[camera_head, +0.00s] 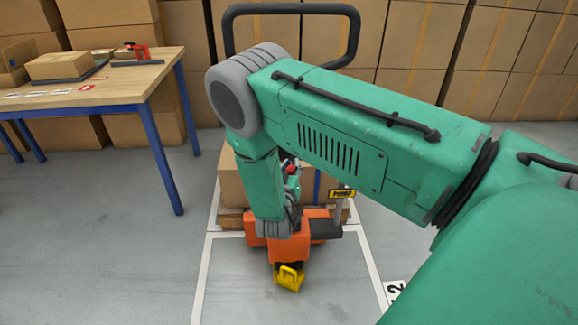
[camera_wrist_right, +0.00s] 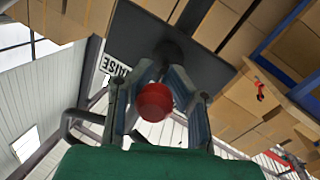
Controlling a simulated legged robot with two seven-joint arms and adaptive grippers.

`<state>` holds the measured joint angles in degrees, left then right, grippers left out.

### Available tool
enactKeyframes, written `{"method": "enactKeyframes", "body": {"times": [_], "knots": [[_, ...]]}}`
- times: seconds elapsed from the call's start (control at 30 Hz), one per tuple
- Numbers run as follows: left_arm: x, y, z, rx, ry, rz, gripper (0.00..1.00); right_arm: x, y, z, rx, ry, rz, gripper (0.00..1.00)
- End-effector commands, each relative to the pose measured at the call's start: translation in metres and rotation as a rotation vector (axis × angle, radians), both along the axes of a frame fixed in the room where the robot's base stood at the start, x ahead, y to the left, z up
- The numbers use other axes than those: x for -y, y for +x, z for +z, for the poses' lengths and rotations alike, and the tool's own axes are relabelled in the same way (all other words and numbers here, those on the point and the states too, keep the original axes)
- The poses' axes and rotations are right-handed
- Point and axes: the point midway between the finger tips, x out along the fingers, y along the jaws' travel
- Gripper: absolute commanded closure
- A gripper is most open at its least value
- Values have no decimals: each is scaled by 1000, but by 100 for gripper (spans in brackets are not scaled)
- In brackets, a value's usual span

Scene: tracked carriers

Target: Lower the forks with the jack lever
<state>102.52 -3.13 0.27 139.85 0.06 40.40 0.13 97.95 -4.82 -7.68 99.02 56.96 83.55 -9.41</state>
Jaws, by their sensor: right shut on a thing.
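The orange jack (camera_head: 318,222) stands on the floor in the middle of the head view, with a yellow pedal (camera_head: 289,278) at its front. In the right wrist view, my right gripper (camera_wrist_right: 160,85) is shut on the jack lever at its red knob (camera_wrist_right: 154,102), with one finger on either side. In the head view, a red knob (camera_head: 291,170) shows beside my green forearm, which hides part of the jack. The forks are hidden. My left gripper is out of view.
Cardboard boxes (camera_head: 233,180) sit on a wooden pallet (camera_head: 231,218) behind the jack. A table with blue legs (camera_head: 120,84) stands at the left. Stacked cartons line the back. The floor at the front left is clear, with white lines.

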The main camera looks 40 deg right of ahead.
Motion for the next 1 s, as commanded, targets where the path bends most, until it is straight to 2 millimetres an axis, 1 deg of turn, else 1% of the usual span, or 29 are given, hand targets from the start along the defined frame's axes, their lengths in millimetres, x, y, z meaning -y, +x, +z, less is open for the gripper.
{"method": "enactKeyframes", "body": {"times": [0.03, 0.27, 0.3, 0.33, 0.37, 0.63, 0.77, 0.87, 1.0], "knots": [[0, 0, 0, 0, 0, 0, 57, 8, -6, -1, -7, -4, -22, 100], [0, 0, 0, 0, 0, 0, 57, 8, -6, -1, -7, -4, -22, 100], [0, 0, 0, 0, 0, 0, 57, 8, -6, -1, -7, -5, -22, 76], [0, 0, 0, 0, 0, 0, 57, 8, -6, -1, -7, -4, -21, 65], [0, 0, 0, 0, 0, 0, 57, 7, -6, -1, -6, -3, -20, 57], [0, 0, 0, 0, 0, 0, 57, 1, -3, 1, -3, -5, -13, 57], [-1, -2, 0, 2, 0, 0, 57, -5, -6, 1, -3, -4, -11, 57], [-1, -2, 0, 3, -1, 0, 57, -16, -14, 1, -3, -4, -10, 57], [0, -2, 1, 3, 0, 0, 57, -39, -32, -1, -6, -2, -10, 57]]}}
